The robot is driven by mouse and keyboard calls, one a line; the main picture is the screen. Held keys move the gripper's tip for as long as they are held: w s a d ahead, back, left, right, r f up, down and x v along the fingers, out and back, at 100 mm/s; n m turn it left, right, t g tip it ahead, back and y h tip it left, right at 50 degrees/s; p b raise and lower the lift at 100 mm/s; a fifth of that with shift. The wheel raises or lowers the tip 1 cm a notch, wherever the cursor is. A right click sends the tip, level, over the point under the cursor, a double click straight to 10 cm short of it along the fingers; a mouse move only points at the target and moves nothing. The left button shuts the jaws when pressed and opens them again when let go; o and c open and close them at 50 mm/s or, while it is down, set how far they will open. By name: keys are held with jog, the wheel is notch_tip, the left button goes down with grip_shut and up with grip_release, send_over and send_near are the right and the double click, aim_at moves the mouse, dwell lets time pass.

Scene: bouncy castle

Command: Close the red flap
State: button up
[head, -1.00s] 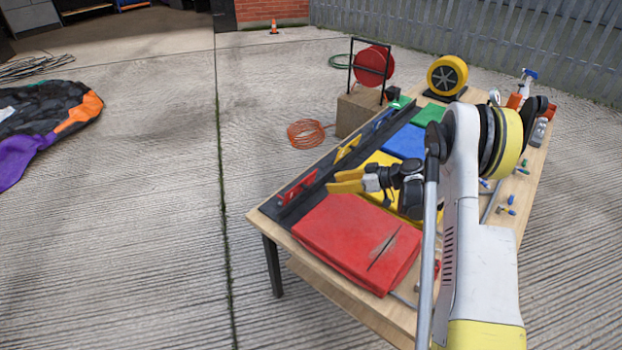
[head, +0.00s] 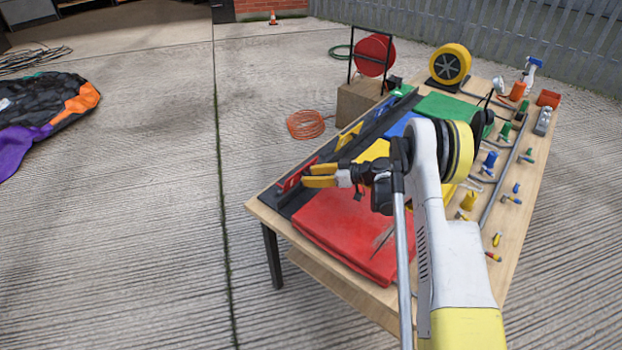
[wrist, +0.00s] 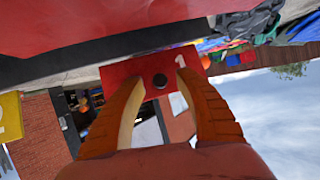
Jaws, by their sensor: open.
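The red flap (head: 290,181) is a small red plate on the black rail along the table's left edge. In the wrist view the flap (wrist: 120,73) shows a white "1" and a dark round hole, and it stands out from the black rail. My gripper (head: 306,176) is open, with its yellow fingers pointing left at the flap. In the wrist view the open fingers (wrist: 161,78) overlap the flap's face, one on each side of the hole. Nothing is held. I cannot tell whether the fingertips touch the flap.
A red fabric panel (head: 345,232) lies on the table beside the rail, with yellow, blue and green panels behind it. A yellow flap (head: 349,133) stands farther along the rail. Coloured valves and pipes line the table's right side.

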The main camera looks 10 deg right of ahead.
jog(key=shift+c, duration=0.2)
grip_shut()
jog(key=shift+r, duration=0.15)
